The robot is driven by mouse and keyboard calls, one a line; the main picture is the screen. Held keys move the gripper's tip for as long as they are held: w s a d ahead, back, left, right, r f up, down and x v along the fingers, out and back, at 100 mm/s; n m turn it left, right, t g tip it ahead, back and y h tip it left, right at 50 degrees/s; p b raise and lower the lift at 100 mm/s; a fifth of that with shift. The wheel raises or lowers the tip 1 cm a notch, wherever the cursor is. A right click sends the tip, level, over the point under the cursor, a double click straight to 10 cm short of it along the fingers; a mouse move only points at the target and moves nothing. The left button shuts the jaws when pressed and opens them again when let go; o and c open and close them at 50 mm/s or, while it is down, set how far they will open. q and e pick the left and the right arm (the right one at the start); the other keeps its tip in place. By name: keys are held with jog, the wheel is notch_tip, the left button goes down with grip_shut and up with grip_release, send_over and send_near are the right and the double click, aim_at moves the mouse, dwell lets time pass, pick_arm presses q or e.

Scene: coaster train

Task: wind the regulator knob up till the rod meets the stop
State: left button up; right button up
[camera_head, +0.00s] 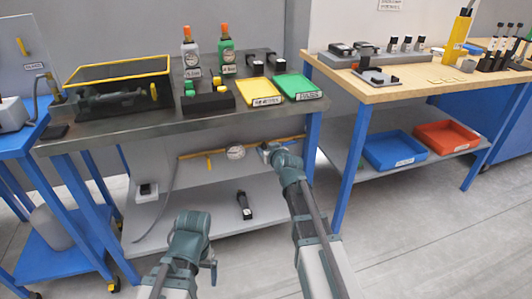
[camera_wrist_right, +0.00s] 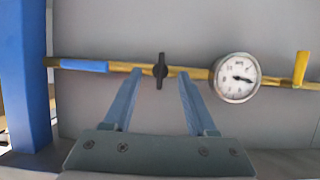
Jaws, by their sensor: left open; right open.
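A small black knob (camera_wrist_right: 161,70) sits upright across a thin yellow pipe (camera_wrist_right: 205,74) in the right wrist view. My right gripper (camera_wrist_right: 156,74) is open, with one finger on each side of the knob and gaps left between. In the head view my right gripper (camera_head: 268,149) is at the yellow pipe under the workbench and hides the knob. A round white gauge (camera_wrist_right: 237,77) is on the pipe beside the right finger; it also shows in the head view (camera_head: 235,152). I cannot make out a rod or stop. My left gripper (camera_head: 196,222) is open, low before the bench.
The grey workbench (camera_head: 100,137) overhangs the pipe. A yellow lever (camera_wrist_right: 300,68) stands on the pipe past the gauge. A blue leg (camera_wrist_right: 25,75) is at the wrist view's left. The lower shelf (camera_head: 205,212) holds a black device (camera_head: 244,205).

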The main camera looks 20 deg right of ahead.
jog(key=shift+w+f, duration=0.25)
jog(key=shift+w, duration=0.3)
grip_shut()
